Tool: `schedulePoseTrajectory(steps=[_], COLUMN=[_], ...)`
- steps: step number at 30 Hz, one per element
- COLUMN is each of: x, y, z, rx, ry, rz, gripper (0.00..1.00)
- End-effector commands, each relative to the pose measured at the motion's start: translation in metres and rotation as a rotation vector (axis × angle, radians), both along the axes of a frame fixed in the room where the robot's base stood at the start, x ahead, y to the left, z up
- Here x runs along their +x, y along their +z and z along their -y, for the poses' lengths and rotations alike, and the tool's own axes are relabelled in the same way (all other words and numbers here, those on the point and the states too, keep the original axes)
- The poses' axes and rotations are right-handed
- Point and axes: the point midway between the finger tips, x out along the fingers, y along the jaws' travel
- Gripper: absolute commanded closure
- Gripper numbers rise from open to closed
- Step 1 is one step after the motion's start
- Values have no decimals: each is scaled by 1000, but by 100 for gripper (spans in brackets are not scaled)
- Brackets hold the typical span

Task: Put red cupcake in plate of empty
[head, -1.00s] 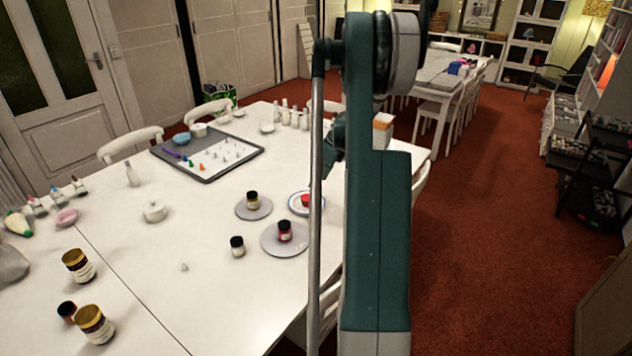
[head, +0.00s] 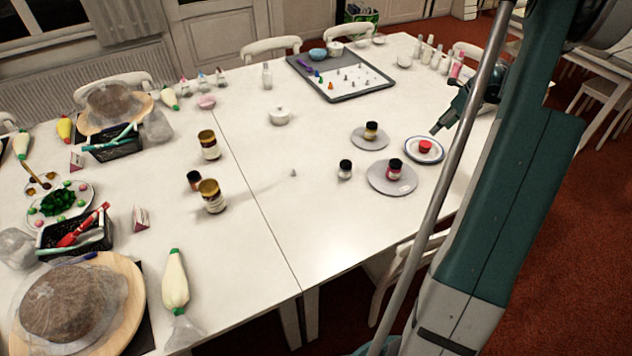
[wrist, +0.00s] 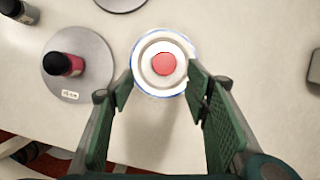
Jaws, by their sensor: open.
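The small red cupcake (head: 425,146) sits on a round white plate with a blue rim (head: 438,156) at the right side of the table. In the wrist view the red cupcake (wrist: 164,64) is near the middle of the plate (wrist: 147,86). My gripper (wrist: 160,90) is open and empty, its dark green fingers apart on either side of the plate's near part. In the head view my gripper (head: 441,125) hangs near the plate, just beyond it. The wrist view shows no finger touching the cupcake. I cannot tell its exact height.
Two grey turntables (head: 403,188) (head: 359,138) stand left of the plate, each with a dark jar. Another small jar (head: 345,169) stands beside them. A grey tray (head: 340,95) with small pieces lies farther back. The table's middle front is clear.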

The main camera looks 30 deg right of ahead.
Motion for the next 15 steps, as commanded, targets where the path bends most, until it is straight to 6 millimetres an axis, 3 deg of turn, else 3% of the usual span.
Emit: schedulePoseTrajectory(steps=[5,15], x=[13,37], y=[23,81], z=[-33,-128], rx=[-47,-184], ry=[96,375], rz=[3,15], gripper=[53,53])
